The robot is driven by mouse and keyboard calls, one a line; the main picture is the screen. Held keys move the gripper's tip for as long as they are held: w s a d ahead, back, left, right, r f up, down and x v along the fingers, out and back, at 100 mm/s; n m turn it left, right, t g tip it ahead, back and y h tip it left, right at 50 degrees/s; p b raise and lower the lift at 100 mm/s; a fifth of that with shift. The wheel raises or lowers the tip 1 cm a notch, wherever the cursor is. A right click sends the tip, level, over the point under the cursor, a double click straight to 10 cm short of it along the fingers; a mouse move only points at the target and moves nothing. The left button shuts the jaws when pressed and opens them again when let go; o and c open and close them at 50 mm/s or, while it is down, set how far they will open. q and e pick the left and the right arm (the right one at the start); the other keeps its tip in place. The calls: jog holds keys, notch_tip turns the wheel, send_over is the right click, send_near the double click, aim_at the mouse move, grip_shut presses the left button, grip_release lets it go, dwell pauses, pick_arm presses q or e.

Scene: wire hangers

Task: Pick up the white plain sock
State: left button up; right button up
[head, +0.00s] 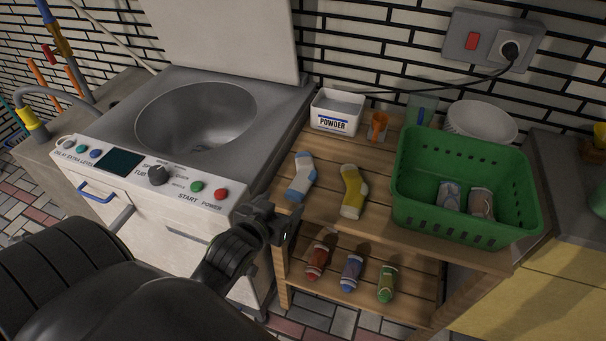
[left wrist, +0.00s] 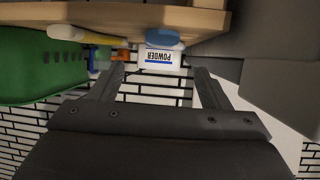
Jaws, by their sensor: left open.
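No all-white sock shows clearly. A white sock with light blue parts (head: 301,178) lies on the wooden table top at its left side. A yellow and white sock (head: 353,192) lies to its right. A pale sock (head: 449,195) and a brownish-grey sock (head: 481,203) are in the green basket (head: 410,205); their patterns are too dim to tell. My left gripper (head: 279,222) is open and empty near the table's front left corner, just in front of the blue-white sock. Its two fingers (left wrist: 163,82) show apart in the left wrist view. My right gripper is out of view.
Red (head: 317,262), purple-blue (head: 350,272) and green (head: 386,284) socks lie on the lower shelf. A powder box (head: 337,112), orange cup (head: 377,127) and white bowl (head: 480,122) stand at the back. The open-lidded washer (head: 235,90) is left of the table.

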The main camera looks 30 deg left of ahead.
aim_at(300, 183)
pick_arm(q)
jog(key=x, duration=0.5)
jog(key=shift+w+f, duration=0.2)
jog(key=shift+w, duration=0.15)
jog(key=shift+w+a, duration=0.15)
jog(key=shift+w, duration=0.45)
jog(key=x, duration=0.4)
jog(key=shift+w+p, duration=0.1)
jog(key=shift+p, duration=0.25)
jog(key=c, duration=1)
